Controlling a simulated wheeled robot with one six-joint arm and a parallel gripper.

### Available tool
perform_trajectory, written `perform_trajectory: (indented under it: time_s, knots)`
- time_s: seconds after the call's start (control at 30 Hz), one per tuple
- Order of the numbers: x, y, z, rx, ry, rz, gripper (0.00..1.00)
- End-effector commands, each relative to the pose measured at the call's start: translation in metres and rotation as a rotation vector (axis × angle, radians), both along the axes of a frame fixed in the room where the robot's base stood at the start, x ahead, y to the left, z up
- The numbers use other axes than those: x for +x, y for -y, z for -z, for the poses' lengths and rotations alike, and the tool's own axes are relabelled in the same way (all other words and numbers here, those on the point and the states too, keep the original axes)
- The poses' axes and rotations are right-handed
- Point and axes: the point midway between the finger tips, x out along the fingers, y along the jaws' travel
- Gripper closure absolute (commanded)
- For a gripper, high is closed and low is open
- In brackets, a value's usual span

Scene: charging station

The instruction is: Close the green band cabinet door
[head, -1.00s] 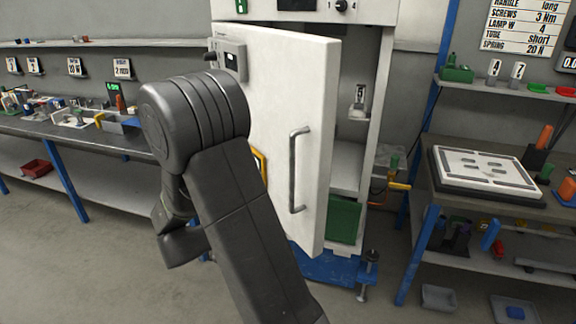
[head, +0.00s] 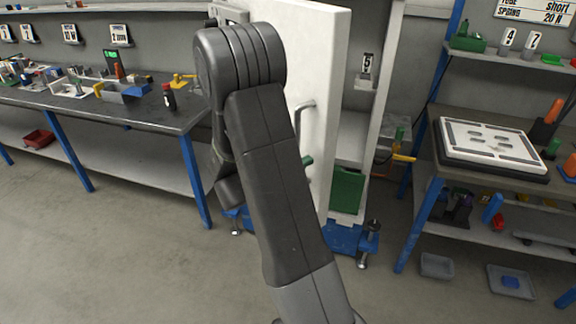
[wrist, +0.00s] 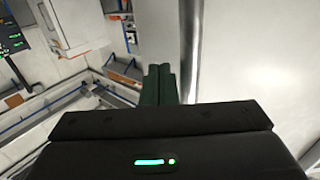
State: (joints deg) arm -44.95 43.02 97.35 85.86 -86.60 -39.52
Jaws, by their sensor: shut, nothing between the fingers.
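The white cabinet door (head: 325,110) stands open in the head view, its free edge toward me and the cabinet interior (head: 352,135) showing to its right. No green band is visible on the door's shown part. A grey bar handle (head: 300,110) is on its face, its lower part hidden behind my arm. In the wrist view my gripper (wrist: 160,84) has dark green fingers together, with nothing between them. A pale surface fills the right of that view beside the fingers; contact cannot be told. In the head view my arm hides most of the gripper; a small green tip shows near the handle.
A workbench (head: 150,115) stands at left and a shelved table (head: 440,185) at right. Blue feet (head: 345,238) jut out at the cabinet's base. Floor in front is clear.

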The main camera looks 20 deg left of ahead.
Motion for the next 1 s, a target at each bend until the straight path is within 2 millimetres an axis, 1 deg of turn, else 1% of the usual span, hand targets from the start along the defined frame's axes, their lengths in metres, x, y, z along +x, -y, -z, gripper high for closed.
perform_trajectory:
  time_s: [0.1,0.2,0.57,0.73,0.87,1.0]
  knots:
    - [0.009,0.007,-0.001,0.001,-0.001,0.001,1.00]
    - [0.013,0.011,0.000,0.000,0.000,0.001,1.00]
    - [0.014,0.011,0.000,0.000,0.000,0.000,1.00]
    - [0.018,0.016,0.001,0.000,0.000,-0.009,1.00]
    - [0.030,0.028,0.001,0.000,0.000,-0.032,1.00]
    - [0.052,0.050,0.002,0.001,0.001,-0.078,1.00]
